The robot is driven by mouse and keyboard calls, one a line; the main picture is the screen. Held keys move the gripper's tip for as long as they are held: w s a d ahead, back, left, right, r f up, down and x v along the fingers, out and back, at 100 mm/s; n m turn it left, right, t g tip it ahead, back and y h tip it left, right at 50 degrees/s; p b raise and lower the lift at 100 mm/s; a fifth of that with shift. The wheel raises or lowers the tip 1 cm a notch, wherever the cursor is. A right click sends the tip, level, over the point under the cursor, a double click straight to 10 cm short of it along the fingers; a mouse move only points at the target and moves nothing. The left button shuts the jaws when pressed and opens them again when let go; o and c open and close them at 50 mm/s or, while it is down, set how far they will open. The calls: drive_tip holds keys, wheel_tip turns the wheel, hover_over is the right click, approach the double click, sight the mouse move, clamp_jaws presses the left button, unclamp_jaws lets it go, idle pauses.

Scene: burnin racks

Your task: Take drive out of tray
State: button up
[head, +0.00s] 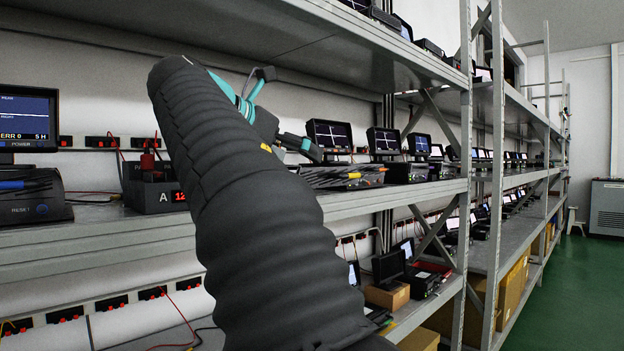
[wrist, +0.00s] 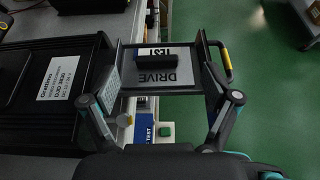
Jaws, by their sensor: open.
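In the wrist view a grey tray (wrist: 181,92) with dark side edges and upside-down lettering reading "TEST" and "DRIVE" juts out past the shelf edge over the green floor. A small black block (wrist: 155,60) lies across the lettering and looks like the drive. My gripper (wrist: 162,78) is open, one finger on each side of the tray, with nothing held. I cannot tell whether the fingers touch its sides. In the head view, only teal and black parts of my gripper (head: 262,108) show beyond my sleeved arm; the tray and drive cannot be made out there.
A black labelled power unit (wrist: 52,85) sits close left of the tray in the wrist view. The shelf (head: 400,190) carries several monitors and cabled devices. A rack upright (head: 492,170) stands to the right, with open floor (head: 580,300) beyond.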

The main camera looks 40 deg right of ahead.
drive_tip(key=x, duration=0.3)
drive_tip(key=shift+w+d+f, duration=0.1)
drive_tip(key=shift+w+f, duration=0.1)
drive_tip(key=shift+f, duration=0.25)
drive_tip(key=shift+w+d+f+b, duration=0.1)
drive_tip(key=shift+d+f+b, duration=0.1)
drive_tip(key=shift+d+b, duration=0.3)
drive_tip(key=shift+d, duration=0.1)
drive_tip(key=c, duration=1.3)
drive_tip(key=shift+r+p, duration=0.5)
drive_tip(key=shift+r, duration=1.05)
drive_tip(key=s+d+r, duration=0.8)
drive_tip(key=shift+s+d, duration=0.1)
drive_tip(key=shift+d, duration=0.05)
